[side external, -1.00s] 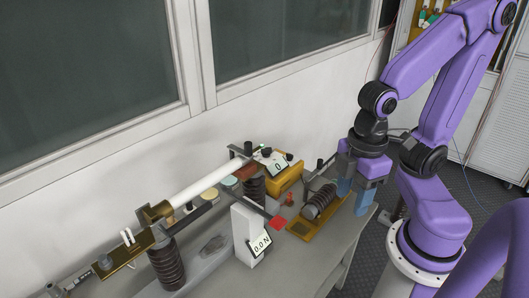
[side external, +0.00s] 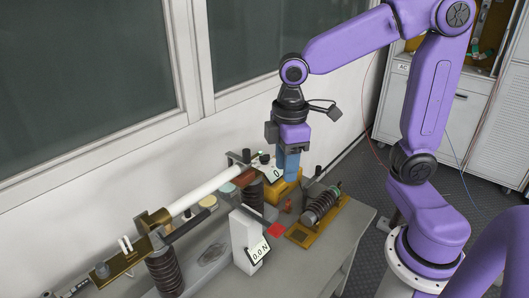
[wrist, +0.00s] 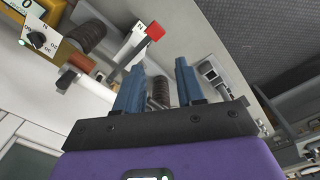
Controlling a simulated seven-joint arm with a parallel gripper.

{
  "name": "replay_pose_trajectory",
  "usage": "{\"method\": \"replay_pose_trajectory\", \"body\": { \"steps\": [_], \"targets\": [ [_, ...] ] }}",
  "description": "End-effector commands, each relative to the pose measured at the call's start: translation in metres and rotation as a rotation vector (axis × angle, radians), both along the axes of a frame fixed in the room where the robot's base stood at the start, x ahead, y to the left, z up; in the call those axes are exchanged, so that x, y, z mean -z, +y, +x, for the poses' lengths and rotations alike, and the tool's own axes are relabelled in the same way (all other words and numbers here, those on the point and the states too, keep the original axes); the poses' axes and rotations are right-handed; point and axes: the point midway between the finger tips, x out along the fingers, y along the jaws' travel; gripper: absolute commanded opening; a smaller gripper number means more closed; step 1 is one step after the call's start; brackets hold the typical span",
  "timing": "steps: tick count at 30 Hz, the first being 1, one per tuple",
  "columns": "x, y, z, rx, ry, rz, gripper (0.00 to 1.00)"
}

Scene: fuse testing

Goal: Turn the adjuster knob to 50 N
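The adjuster knob (wrist: 37,40) is black and sits on a white dial face with N and number marks, at the upper left of the wrist view. It is on a yellow device (wrist: 66,10) whose display (wrist: 22,6) reads 0. In the side view the yellow device (side external: 287,188) stands behind the white gauge, partly hidden by my gripper (side external: 287,172). My gripper's blue fingers also show in the wrist view (wrist: 158,68), apart with nothing held between them. The knob lies off to the left of the fingers there. Its exact pointer setting is too small to read.
A white gauge block (side external: 245,240) reads 0.0 N, with a red tab (side external: 276,230) beside it. A white fuse tube (side external: 205,188) spans brown ribbed insulators (side external: 166,268). A coil assembly (side external: 320,208) sits on the right.

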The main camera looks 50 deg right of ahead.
Motion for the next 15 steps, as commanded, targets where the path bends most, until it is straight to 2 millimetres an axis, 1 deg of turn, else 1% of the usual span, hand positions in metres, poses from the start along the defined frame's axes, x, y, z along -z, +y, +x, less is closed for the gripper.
{"method": "replay_pose_trajectory", "body": {
  "steps": [1,5,6,8,9,11,12,14,15],
  "targets": [
    [-0.002,-0.003,0.020,0.019,0.001,-0.002,0.38],
    [-0.008,-0.018,0.065,0.051,0.003,-0.005,0.38],
    [-0.010,-0.024,0.078,0.061,0.004,-0.006,0.38],
    [-0.012,-0.035,0.098,0.076,0.005,-0.007,0.38],
    [-0.013,-0.043,0.110,0.085,0.006,-0.008,0.38],
    [-0.014,-0.056,0.129,0.102,0.007,-0.008,0.38],
    [-0.015,-0.066,0.140,0.111,0.007,-0.009,0.38],
    [-0.016,-0.082,0.157,0.126,0.009,-0.010,0.38],
    [-0.016,-0.094,0.167,0.135,0.009,-0.010,0.38]
  ]
}}
